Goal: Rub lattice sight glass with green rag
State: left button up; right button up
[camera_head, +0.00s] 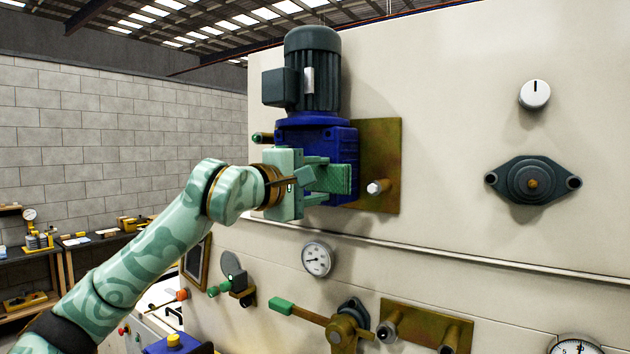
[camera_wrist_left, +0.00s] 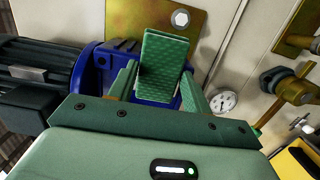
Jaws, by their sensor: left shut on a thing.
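My left gripper (camera_head: 322,178) is shut on the green rag (camera_head: 337,180), in front of the blue gearbox housing on the cream panel. The rag is a dark green, folded, patterned cloth that sticks out past the fingertips. In the left wrist view the rag (camera_wrist_left: 163,65) stands between the two fingers, its folds slightly spread. Whether it touches the housing I cannot tell. A dark, framed pane (camera_head: 196,262) is low at the panel's left, partly behind my arm; whether it is the lattice sight glass I cannot tell. My right gripper is not in view.
The dark motor (camera_head: 312,70) rises above the blue gearbox (camera_head: 340,140) on a brassy plate (camera_head: 385,150) with a bolt. Below are a pipe rail, a dial gauge (camera_head: 318,259), a green-handled lever (camera_head: 283,305) and valve fittings.

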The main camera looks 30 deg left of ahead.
pick_arm(q)
jog(key=shift+w, duration=0.5)
jog(key=shift+d, duration=0.1)
jog(key=shift+d, duration=0.8)
jog(key=shift+a+f, duration=0.1)
jog(key=shift+a, duration=1.2)
jog(key=shift+s+d, duration=0.1)
jog(key=shift+d, duration=1.3)
